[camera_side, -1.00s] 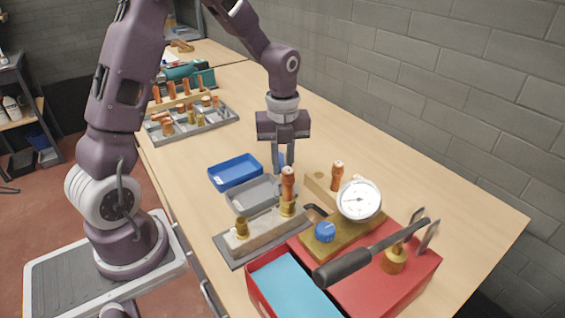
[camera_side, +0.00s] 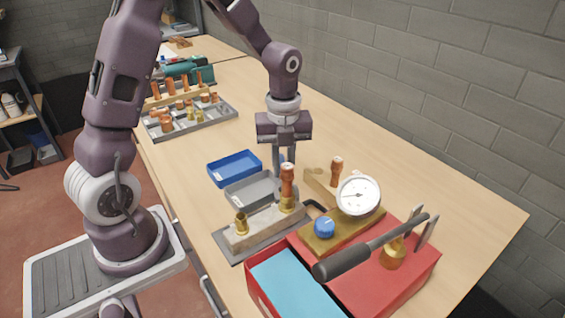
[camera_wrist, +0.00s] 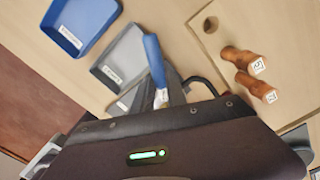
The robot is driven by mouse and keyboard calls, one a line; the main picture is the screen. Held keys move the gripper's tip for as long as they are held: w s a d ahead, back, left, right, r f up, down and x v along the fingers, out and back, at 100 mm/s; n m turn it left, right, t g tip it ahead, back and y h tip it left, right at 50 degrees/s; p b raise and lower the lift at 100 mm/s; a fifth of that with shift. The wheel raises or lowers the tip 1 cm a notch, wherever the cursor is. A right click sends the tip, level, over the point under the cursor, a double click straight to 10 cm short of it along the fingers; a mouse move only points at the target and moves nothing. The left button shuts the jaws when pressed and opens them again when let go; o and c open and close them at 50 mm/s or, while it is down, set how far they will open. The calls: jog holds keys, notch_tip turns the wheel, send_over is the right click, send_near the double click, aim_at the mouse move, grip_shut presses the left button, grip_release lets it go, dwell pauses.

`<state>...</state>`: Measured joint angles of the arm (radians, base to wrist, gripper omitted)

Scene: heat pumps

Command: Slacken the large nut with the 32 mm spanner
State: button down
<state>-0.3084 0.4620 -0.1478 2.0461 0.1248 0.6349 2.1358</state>
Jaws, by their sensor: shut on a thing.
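A blue tray (camera_side: 234,168) and a grey tray (camera_side: 252,190) lie left of my gripper. A wooden block (camera_side: 318,190) with copper pieces, a white gauge (camera_side: 358,195) and a red case (camera_side: 400,282) with a black-handled tool stand right.

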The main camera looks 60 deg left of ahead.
jog(key=shift+s+d, duration=0.1)
jog(key=s+n, duration=0.6)
jog(key=n, duration=0.5)
dwell(1.7)
dwell(0.4)
jog(key=shift+s+a, duration=0.35)
jog(key=shift+a, duration=0.4)
jog(key=shift+s+a, duration=0.3)
jog(key=shift+a, duration=0.45)
jog(key=shift+s+a, duration=0.35)
jog(key=shift+a, duration=0.4)
